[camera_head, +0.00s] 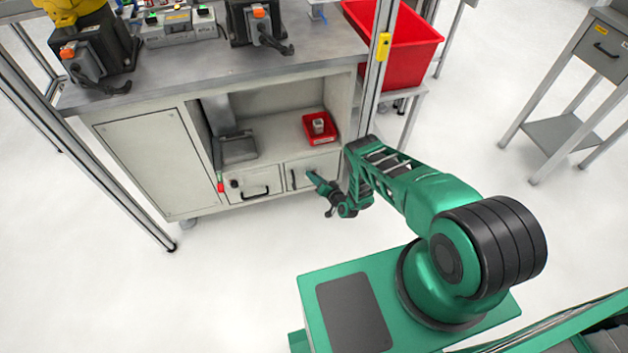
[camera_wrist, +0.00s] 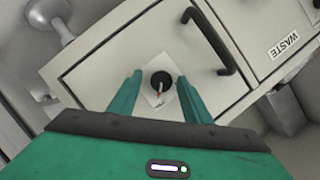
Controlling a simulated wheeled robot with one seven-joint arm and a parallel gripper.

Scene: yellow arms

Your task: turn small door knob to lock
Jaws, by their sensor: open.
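The small door knob (camera_wrist: 160,82) is a round black knob with a light and orange pointer mark. It sits on a pale square plate on a light grey door (camera_wrist: 108,60) in the wrist view. My gripper (camera_wrist: 158,84) is open, with its two green fingers on either side of the knob. I cannot tell whether they touch it. In the head view my gripper (camera_head: 318,184) is at the front of the right-hand door (camera_head: 300,172) under the workbench. The knob there is hidden by the gripper or too small to make out.
A black bar handle (camera_wrist: 209,40) is right of the knob, beside a panel marked WASTE (camera_wrist: 285,45). A left-hand door (camera_head: 250,186) has its own black knob and handle. A red bin (camera_head: 320,128) sits on the shelf above. The floor before the bench is clear.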

